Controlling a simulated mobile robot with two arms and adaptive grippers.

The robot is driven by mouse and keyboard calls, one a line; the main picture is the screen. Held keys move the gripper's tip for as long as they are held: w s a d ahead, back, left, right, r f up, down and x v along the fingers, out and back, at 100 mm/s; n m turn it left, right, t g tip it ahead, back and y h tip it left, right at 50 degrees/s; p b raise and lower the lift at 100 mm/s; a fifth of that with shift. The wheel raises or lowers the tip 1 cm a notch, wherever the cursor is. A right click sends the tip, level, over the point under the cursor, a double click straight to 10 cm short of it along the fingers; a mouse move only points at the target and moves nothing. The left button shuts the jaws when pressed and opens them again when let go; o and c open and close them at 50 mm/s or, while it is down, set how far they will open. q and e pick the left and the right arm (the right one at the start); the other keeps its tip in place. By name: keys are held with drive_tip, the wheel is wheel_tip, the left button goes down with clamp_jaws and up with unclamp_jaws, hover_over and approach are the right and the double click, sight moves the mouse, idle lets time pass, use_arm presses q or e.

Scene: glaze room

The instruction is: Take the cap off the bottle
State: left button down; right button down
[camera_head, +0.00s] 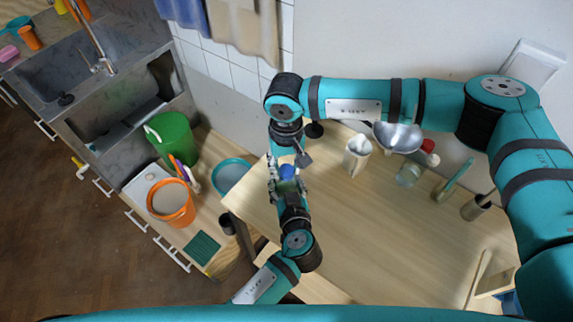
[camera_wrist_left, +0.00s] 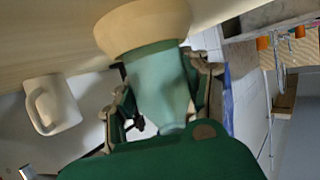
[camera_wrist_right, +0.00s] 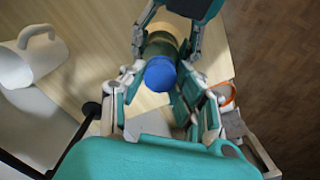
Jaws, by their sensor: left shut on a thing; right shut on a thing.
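A bottle has a blue cap (camera_wrist_right: 160,73) at its end and a green body (camera_wrist_right: 162,50). In the left wrist view the body (camera_wrist_left: 158,85) looks pale green, with a wide beige end (camera_wrist_left: 140,25). My left gripper (camera_wrist_left: 160,90) is shut on the body from below in the head view. My right gripper (camera_wrist_right: 160,85) comes down from above and is shut around the blue cap (camera_head: 287,171). In the right wrist view the cap sits against the body, with no gap visible.
The wooden table (camera_head: 370,240) is mostly clear in front. A white mug (camera_head: 356,152), metal bowl (camera_head: 398,137), glass jar (camera_head: 408,175) and dark cup (camera_head: 475,207) stand toward its back and right. A green bucket (camera_head: 170,135) and orange bucket (camera_head: 170,205) stand left.

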sight(287, 169)
drive_tip(key=shift+r, duration=0.2)
drive_tip(key=shift+r, duration=0.9)
drive_tip(key=shift+r, duration=0.15)
drive_tip(key=shift+r, duration=1.9)
use_arm(q)
drive_tip(key=c, duration=0.5)
unclamp_jaws()
drive_tip(key=shift+s, duration=0.1)
drive_tip(key=v, duration=1.1)
drive_tip(key=shift+s+d+r, duration=0.1)
drive_tip(key=shift+s+r, duration=0.05)
drive_tip(key=shift+s, duration=0.2)
